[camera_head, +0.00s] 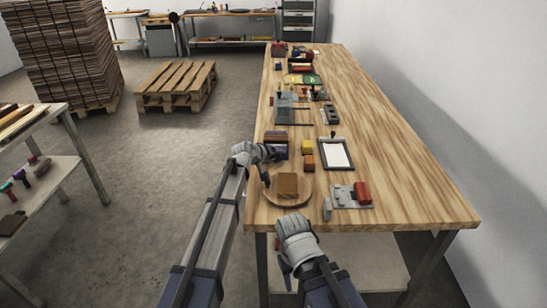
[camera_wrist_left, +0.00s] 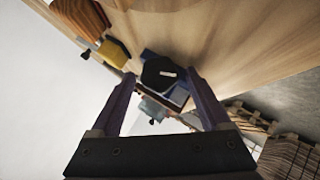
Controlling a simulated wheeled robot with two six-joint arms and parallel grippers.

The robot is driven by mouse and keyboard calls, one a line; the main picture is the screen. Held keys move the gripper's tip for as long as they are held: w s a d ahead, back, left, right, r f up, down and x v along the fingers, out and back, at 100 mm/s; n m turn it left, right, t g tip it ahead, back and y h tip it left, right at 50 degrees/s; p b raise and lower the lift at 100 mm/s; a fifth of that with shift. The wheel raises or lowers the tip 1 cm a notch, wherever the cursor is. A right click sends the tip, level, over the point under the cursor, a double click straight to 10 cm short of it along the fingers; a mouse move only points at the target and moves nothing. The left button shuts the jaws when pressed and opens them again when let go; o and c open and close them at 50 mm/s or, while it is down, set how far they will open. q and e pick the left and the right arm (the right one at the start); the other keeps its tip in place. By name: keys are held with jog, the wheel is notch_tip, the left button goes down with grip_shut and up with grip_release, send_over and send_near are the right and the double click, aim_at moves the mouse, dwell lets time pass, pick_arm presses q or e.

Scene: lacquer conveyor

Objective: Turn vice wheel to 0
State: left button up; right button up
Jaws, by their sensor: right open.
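A black many-sided knob (camera_wrist_left: 160,73) with a white mark shows in the left wrist view; it looks like the vice wheel. Its mark points roughly sideways in that picture, and I cannot read a scale. My left gripper (camera_wrist_left: 163,92) is open, with a finger on each side of the knob in the picture; I cannot tell whether they touch it. The wheel is not clear there. My right gripper (camera_head: 284,268) is open and low, off the table's front edge.
A framed white sheet (camera_head: 336,154) and a grey fixture with a red part (camera_head: 362,193) lie to the right. The table's right side is clear.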

pick_arm(q)
jog(key=shift+o, duration=0.4)
jog(key=shift+r, duration=0.1)
jog(key=p+v, duration=0.4)
jog(key=v, duration=0.4)
jog(key=shift+p, duration=0.35)
jog(key=shift+w, duration=0.1)
jog(key=shift+c, duration=0.2)
